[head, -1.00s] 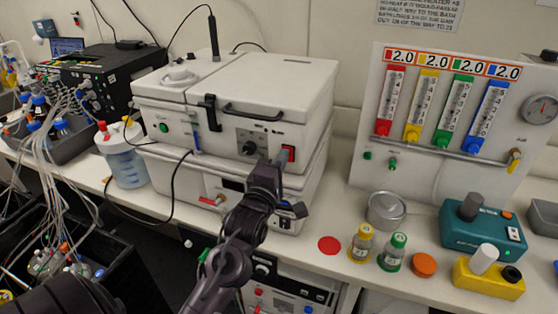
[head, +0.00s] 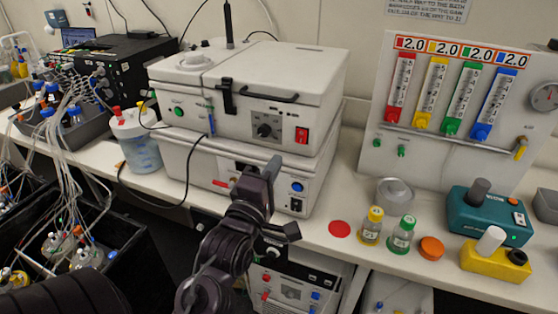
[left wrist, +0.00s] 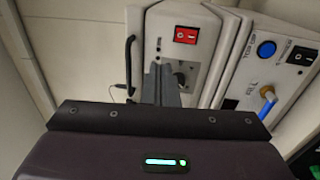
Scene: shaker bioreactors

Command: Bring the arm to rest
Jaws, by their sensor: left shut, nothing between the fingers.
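My left gripper (head: 273,166) is in front of the white stacked shaker unit, at about the height of its lower box (head: 225,180). In the left wrist view its fingers (left wrist: 160,85) are together and empty. They point toward the front panel of the unit. The red rocker switch (head: 301,134) on the upper box (head: 262,90) is in full view, apart from the gripper; it also shows in the left wrist view (left wrist: 186,35). My right gripper is not in view.
Yellow-capped (head: 371,228) and green-capped (head: 402,236) bottles, an orange lid (head: 431,248) and a red disc (head: 339,229) lie on the bench to the right. A flowmeter panel (head: 450,165) stands behind them. Tubed vessels (head: 70,250) crowd the left.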

